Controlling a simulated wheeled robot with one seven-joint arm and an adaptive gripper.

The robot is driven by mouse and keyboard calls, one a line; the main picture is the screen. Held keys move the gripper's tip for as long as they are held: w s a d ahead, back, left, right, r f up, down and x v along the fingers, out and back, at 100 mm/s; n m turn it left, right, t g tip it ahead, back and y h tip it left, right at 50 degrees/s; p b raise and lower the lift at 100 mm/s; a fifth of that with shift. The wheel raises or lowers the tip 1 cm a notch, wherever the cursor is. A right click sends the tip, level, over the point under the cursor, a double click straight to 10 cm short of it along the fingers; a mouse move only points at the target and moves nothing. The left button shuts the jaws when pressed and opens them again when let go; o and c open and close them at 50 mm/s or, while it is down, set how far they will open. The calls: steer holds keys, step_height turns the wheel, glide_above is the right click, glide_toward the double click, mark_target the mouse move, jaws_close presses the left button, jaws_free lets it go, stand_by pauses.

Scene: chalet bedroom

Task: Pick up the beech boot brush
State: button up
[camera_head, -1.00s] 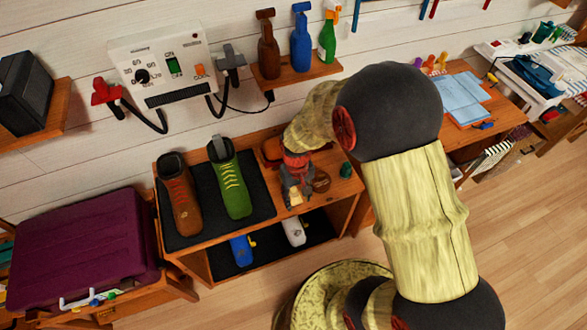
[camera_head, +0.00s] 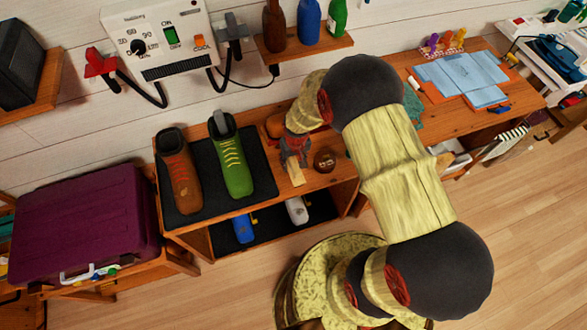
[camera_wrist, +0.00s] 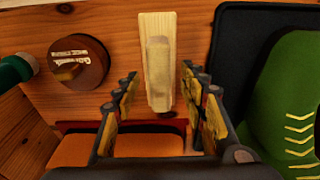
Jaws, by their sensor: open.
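The beech boot brush (camera_wrist: 157,50) is a pale wooden block lying on the orange-brown bench top in the wrist view. Its long side runs away from my gripper. In the head view, its pale end (camera_head: 295,175) shows just in front of my gripper (camera_head: 293,157). My gripper (camera_wrist: 158,78) is open, with one finger on each side of the brush's near part and gaps to both. Nothing is held. Whether the fingertips are low enough to flank its sides, I cannot tell.
A round brown tin (camera_wrist: 92,72) and a green bottle (camera_wrist: 14,70) stand left of the brush in the wrist view. An orange item (camera_wrist: 148,145) lies under the gripper. A black mat (camera_head: 205,198) holds a brown boot (camera_head: 180,180) and a green boot (camera_head: 233,165).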

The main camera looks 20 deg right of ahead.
steer(key=shift+w+f, duration=0.15)
steer(key=shift+f, duration=0.6)
steer(key=shift+c, duration=0.6)
jaws_close()
steer(key=shift+r, duration=0.1)
